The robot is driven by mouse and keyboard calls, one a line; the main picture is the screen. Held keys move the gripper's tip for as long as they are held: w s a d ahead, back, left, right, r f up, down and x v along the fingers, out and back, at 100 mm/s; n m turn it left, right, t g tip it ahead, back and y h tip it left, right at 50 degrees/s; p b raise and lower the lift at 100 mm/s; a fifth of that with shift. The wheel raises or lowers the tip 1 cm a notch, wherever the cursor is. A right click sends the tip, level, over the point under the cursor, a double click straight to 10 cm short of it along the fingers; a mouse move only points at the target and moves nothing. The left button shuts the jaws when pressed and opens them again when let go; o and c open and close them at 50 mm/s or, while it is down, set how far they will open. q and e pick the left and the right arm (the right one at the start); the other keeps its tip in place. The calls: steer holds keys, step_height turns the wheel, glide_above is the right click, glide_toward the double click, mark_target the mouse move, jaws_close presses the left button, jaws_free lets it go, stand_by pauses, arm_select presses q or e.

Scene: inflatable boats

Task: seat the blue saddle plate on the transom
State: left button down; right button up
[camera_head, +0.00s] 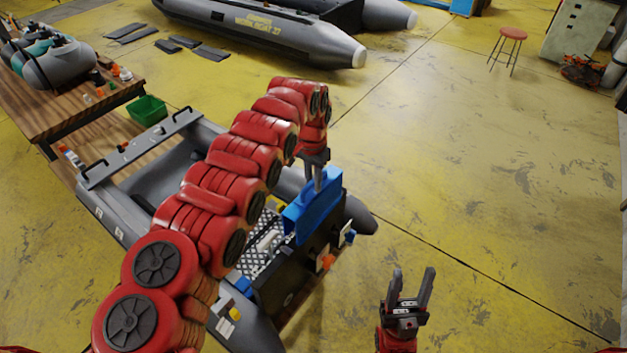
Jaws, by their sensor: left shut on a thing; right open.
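The blue saddle plate (318,213) is at the upper edge of the dark transom (283,277), towards its right end. My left gripper (316,182) points down from above and is shut on the plate's top. The plate looks upright and lines up with the transom's edge. I cannot tell whether it rests fully on the transom or hangs slightly above it. My red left arm hides part of the grey boat. My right gripper (411,288) is open and empty, over the floor to the right of the transom.
The grey inflatable boat (140,206) lies on a wooden stand. A wooden workbench (30,112) with small items and a green bin (147,110) is at upper left. A larger grey boat (262,32) lies behind. A red stool (512,34) stands far right.

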mark_target(313, 191)
arm_select(q)
steer(key=shift+f+b, duration=2.15)
steer(key=shift+f, duration=1.15)
steer(key=shift+f+b, duration=1.4)
steer(key=shift+f, duration=0.5)
steer(key=shift+f+b, duration=1.1)
steer(key=shift+f, duration=0.25)
steer(key=c, duration=0.7)
jaws_free()
